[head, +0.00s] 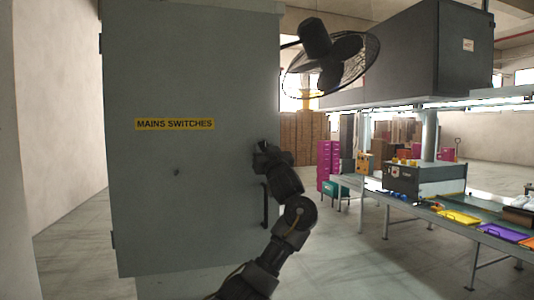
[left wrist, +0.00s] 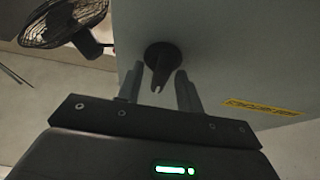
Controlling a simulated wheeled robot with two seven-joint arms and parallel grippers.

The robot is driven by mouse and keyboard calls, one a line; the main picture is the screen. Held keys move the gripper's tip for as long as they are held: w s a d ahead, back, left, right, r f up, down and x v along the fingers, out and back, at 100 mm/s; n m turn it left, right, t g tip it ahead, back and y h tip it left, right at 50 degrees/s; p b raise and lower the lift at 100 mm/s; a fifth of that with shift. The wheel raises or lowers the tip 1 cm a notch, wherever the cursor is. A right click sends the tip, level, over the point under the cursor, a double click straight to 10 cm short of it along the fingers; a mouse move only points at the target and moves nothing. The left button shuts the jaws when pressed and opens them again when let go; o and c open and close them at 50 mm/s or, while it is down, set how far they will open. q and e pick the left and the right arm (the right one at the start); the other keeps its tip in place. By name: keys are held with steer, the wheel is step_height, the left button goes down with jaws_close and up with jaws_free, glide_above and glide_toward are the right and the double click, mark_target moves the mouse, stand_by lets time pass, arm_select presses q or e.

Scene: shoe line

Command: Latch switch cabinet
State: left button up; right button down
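The switch cabinet (head: 190,70) is tall and grey, with a yellow "MAINS SWITCHES" label (head: 175,124) on its door, also seen in the left wrist view (left wrist: 262,107). The door looks closed, hinges at its left edge. A black vertical handle (head: 265,205) is near the right edge. My left gripper (head: 262,150) is at the door above this handle and hides what lies behind it. In the left wrist view, a black latch knob (left wrist: 160,56) with a narrow, notched tip points between my open left fingers (left wrist: 159,88); I see gaps beside its tip. My right gripper is out of view.
A caged fan (head: 330,62) juts out right of the cabinet. Further right are a conveyor line (head: 440,205) with coloured trays, a large dark overhead box (head: 410,50) and pink crates (head: 323,165). The floor between cabinet and line is clear.

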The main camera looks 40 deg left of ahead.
arm_select(q)
steer(key=b+v, duration=0.6)
steer(key=v, duration=0.4)
steer(key=shift+s+d+f, duration=0.2)
steer(key=shift+s, duration=0.05)
